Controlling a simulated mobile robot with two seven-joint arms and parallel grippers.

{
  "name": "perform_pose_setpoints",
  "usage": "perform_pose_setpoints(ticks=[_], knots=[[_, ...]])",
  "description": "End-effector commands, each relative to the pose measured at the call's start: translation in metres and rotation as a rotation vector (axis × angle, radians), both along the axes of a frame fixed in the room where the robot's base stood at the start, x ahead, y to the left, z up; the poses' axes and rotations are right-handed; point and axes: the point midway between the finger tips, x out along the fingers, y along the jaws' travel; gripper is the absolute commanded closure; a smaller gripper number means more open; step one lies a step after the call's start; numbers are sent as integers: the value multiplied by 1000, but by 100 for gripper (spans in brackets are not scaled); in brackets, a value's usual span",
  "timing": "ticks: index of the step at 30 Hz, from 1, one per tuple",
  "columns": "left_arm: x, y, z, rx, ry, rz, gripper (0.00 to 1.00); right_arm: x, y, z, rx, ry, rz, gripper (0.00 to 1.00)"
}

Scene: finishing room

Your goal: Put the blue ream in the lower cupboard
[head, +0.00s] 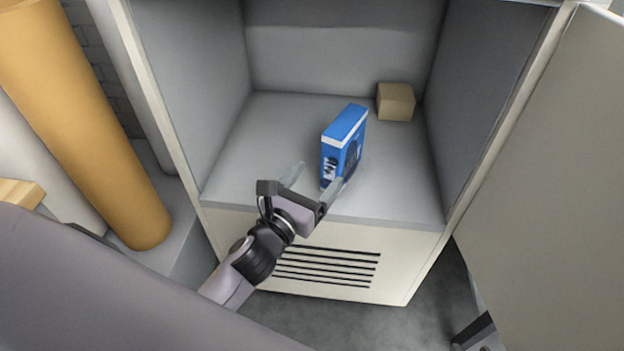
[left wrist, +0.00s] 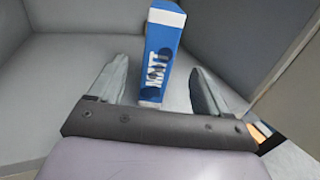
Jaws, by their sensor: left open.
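The blue ream (head: 343,142) stands upright on its narrow end on the floor of the lower cupboard (head: 280,130), near the middle. In the left wrist view the ream (left wrist: 162,55) stands just beyond the gap between the fingers, with white lettering on its side. My left gripper (head: 318,180) is open at the cupboard's front edge, with its fingers pointing inward. In the head view one fingertip overlaps the ream's lower front edge; I cannot tell whether they touch. My right gripper is not clearly in view.
A small brown box (head: 395,101) sits at the back right of the cupboard floor. The cupboard door (head: 550,170) stands open at the right. A tall orange roll (head: 85,120) stands left of the cupboard. The cupboard floor left of the ream is clear.

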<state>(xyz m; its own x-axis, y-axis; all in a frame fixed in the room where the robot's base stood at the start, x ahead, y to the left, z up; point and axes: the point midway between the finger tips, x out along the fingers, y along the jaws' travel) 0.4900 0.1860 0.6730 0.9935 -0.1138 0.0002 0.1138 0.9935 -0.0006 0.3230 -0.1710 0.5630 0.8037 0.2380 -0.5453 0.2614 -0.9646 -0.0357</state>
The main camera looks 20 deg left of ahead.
Motion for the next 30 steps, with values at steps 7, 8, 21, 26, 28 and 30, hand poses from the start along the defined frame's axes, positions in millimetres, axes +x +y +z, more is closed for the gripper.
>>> perform_pose_setpoints(ticks=[7,8,21,26,28,30], knots=[[-15,3,-11,-226,66,14,22,0,0,0,1,0,0,57],[-18,4,-14,-296,86,19,22,0,1,0,1,0,0,57],[-82,5,-68,-1587,423,246,22,0,2,-1,2,3,2,57],[-110,1,-85,-2051,517,404,22,0,2,-1,2,3,3,57],[-122,-2,-92,-2248,549,489,22,0,2,-1,2,3,3,57],[-134,-5,-98,-2434,572,577,22,0,2,-1,2,3,3,57]])
